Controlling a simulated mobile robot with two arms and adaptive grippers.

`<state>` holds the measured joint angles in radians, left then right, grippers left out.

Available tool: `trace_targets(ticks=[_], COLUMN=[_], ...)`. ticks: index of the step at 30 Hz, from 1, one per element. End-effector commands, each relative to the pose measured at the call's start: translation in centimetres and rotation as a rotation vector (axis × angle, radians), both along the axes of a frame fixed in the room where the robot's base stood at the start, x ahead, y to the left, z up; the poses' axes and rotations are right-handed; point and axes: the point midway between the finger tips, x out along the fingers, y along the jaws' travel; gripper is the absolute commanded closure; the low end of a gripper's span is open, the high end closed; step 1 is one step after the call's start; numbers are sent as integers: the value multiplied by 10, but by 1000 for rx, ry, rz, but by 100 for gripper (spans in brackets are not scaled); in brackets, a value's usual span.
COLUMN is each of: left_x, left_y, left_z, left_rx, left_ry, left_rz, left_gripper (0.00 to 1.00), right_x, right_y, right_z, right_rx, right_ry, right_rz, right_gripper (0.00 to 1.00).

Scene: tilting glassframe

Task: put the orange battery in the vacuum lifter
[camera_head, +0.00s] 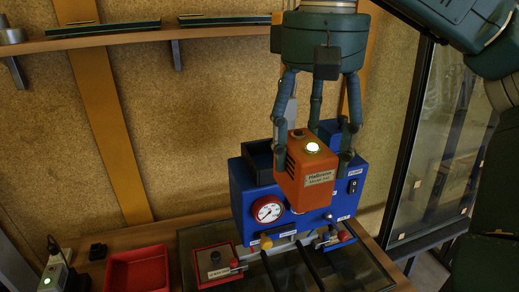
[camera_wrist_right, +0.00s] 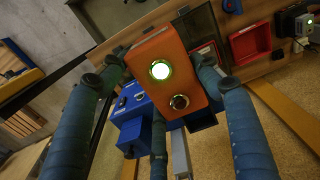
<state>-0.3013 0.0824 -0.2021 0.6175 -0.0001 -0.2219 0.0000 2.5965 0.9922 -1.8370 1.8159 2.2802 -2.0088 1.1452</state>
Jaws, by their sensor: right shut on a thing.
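The orange battery (camera_head: 307,181) has a lit green-white light on top and a label on its front. My right gripper (camera_head: 313,150) is shut on it from above. The battery hangs upright in front of or over the blue vacuum lifter (camera_head: 239,196), which carries a round gauge and a black open-topped slot (camera_head: 258,160). In the right wrist view the battery (camera_wrist_right: 160,80) sits between my fingers, with the blue lifter (camera_wrist_right: 132,105) beyond it. I cannot tell whether the battery touches the lifter. My left gripper is not in view.
A red tray (camera_head: 137,270) and a charger with a green light (camera_head: 57,275) are on the bench at lower left. A wall shelf (camera_head: 120,38) runs across the upper left. A framed glass pane (camera_head: 440,150) stands at the right.

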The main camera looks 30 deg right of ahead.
Motion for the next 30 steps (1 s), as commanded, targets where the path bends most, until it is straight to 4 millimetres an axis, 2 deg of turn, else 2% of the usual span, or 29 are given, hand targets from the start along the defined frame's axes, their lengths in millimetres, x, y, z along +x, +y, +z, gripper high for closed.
trace_targets(ticks=[5, 15, 21, 25, 27, 30], left_x=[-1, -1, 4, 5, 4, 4], left_y=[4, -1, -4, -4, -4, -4], left_z=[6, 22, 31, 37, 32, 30], left_rx=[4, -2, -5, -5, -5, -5], left_ry=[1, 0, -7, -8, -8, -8], left_rz=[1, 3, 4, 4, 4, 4], left_gripper=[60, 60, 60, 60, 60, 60], right_x=[30, 114, 152, 173, 172, 172], right_y=[-7, -27, -36, -41, -42, -42], right_z=[3, 3, 4, 3, -11, -22], right_rx=[2, 1, 2, 1, 1, 1], right_ry=[4, 2, -1, 0, 2, 0], right_rz=[-4, -4, -2, -3, 2, 2], right_gripper=[87, 87, 87, 87, 87, 87])
